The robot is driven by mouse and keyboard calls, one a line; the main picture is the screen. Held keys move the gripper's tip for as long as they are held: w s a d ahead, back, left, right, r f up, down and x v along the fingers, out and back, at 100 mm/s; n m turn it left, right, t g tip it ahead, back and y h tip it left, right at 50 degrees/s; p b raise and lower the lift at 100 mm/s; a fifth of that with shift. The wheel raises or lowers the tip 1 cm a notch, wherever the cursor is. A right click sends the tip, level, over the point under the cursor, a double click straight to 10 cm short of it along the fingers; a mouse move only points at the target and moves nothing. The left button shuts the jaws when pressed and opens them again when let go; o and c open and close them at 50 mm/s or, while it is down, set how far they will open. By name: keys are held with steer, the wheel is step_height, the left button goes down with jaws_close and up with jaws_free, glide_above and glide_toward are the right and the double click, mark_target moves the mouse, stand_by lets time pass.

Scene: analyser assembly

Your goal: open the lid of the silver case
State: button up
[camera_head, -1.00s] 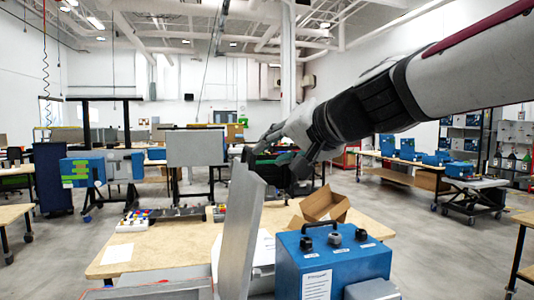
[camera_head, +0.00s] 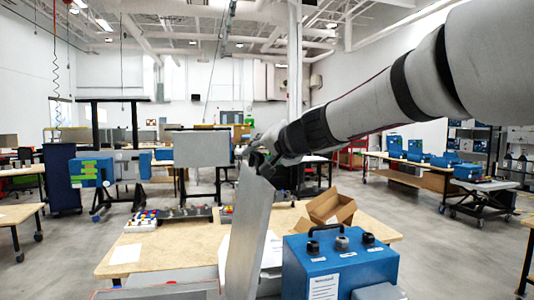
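The silver case's lid (camera_head: 249,232) stands raised near the middle, steeply upright and leaning slightly. The case's base (camera_head: 165,293) shows only as a strip at the bottom edge; most of it is out of frame. My gripper (camera_head: 258,162) is at the lid's top edge, partly behind it. It is small and dark here, so I cannot tell whether its fingers are open or touch the lid.
A blue box with a black handle (camera_head: 335,268) stands right of the lid. An open cardboard box (camera_head: 328,209) is behind it on the wooden table (camera_head: 178,243). Coloured parts (camera_head: 142,219) lie at the table's far left edge.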

steer(key=shift+x, duration=0.85)
jaws_close()
steer(key=s+a+n+p, duration=0.1)
steer(key=s+a+p, duration=0.2)
steer(key=a+p, duration=0.3)
steer(key=a, duration=0.4)
steer(key=shift+r+h+p, duration=0.3)
steer(key=shift+r+p, duration=0.05)
steer(key=shift+r, duration=0.05)
